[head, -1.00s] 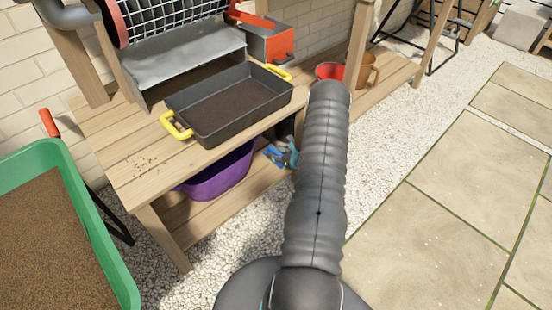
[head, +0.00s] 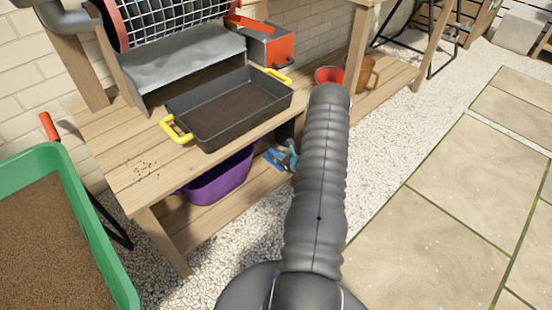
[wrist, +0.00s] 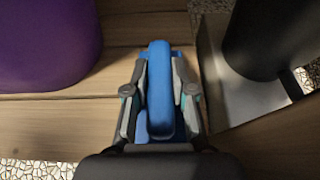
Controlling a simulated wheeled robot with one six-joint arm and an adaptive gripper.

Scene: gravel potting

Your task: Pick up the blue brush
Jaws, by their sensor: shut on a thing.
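The blue brush (wrist: 160,85) is between the two grey fingers of my gripper (wrist: 159,62) in the wrist view. The fingers are shut on its sides, and the brush points away from the wrist. Its lower part is hidden by the gripper and its own top. In the head view a small part of the blue brush (head: 273,159) shows at the lower shelf, beside my gripper (head: 288,156). My arm hides much of that area. I cannot tell whether the brush touches the shelf.
A purple tub (wrist: 45,45) is to the left on the wooden lower shelf (head: 205,222); a dark cylinder (wrist: 268,35) is to the right. Above is a black tray with yellow handles (head: 228,138). A green bin (head: 75,200) stands left. Gravel and paving lie right.

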